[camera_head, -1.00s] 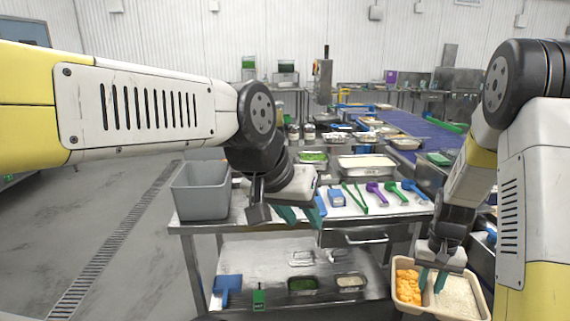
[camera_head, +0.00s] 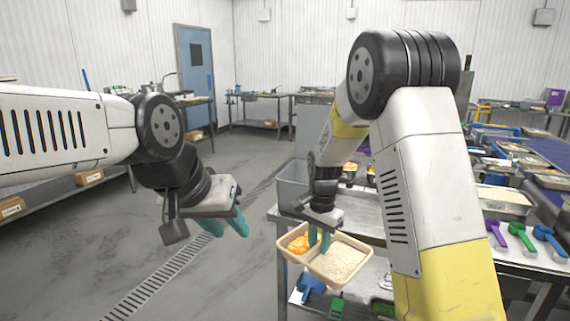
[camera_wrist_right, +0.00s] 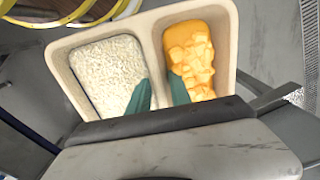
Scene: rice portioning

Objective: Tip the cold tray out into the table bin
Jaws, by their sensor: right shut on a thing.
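The cold tray (camera_head: 364,247) is a beige two-compartment tray with orange chunks in one side and white rice in the other. It also shows in the right wrist view (camera_wrist_right: 60,72). My right gripper (camera_head: 319,243) is shut on its middle divider, one teal finger in each compartment. The tray is about level and still full, held in front of the table's left end. The grey table bin (camera_head: 291,182) stands just behind the tray, partly hidden by my right arm. My left gripper (camera_head: 228,225) is empty, its teal fingers apart, over the floor left of the table.
The steel table (camera_head: 279,216) carries purple, green and blue utensils (camera_head: 522,238) at the right. A blue scoop (camera_head: 310,284) lies on its lower shelf. Open floor with a drain grate (camera_head: 165,277) lies to the left.

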